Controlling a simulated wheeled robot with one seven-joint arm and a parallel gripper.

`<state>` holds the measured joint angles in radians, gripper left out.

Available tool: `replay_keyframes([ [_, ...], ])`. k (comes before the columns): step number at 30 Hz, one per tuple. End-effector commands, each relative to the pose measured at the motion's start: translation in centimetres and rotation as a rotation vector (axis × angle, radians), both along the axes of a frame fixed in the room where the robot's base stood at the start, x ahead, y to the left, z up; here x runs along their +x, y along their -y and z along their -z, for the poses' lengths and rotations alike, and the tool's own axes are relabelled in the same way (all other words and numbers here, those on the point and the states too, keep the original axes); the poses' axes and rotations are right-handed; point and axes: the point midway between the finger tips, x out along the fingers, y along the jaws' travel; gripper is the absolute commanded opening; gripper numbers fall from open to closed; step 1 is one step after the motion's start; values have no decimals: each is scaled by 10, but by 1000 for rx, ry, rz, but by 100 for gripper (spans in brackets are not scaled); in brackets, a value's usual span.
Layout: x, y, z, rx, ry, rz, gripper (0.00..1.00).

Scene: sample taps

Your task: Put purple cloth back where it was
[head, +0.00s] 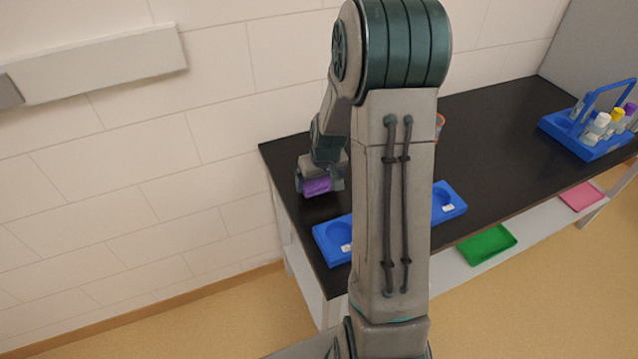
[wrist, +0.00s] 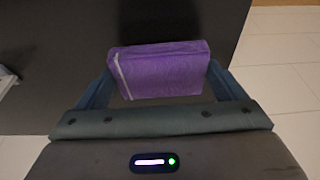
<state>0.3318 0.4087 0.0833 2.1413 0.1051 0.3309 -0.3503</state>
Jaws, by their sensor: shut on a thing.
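The purple cloth (wrist: 160,70) is a folded block with a pale line near its left end. My gripper (wrist: 160,78) is shut on it, with one finger at each end in the wrist view. In the head view the purple cloth (head: 317,187) shows at my gripper (head: 320,184), over the left end of the black table (head: 500,120). I cannot tell whether the cloth touches the table top.
A blue tray with round recesses (head: 331,241) lies on the table in front of my gripper, partly hidden by my arm. A blue carrier with bottles (head: 588,146) stands at the far right. A green tray (head: 487,245) and a pink tray (head: 581,197) lie on the lower shelf.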

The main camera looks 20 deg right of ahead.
Motion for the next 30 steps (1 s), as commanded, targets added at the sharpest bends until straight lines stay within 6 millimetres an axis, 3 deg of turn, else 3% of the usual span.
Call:
replay_keyframes([
  [6, -1, 0, 22, 1, -3, 0, 69],
  [18, 0, 0, 28, 1, -1, 0, 69],
  [19, 0, 0, 27, 1, -1, 0, 95],
  [20, 0, 0, 26, 1, -1, 0, 100],
  [30, 0, 0, 21, 1, -1, 0, 100],
])
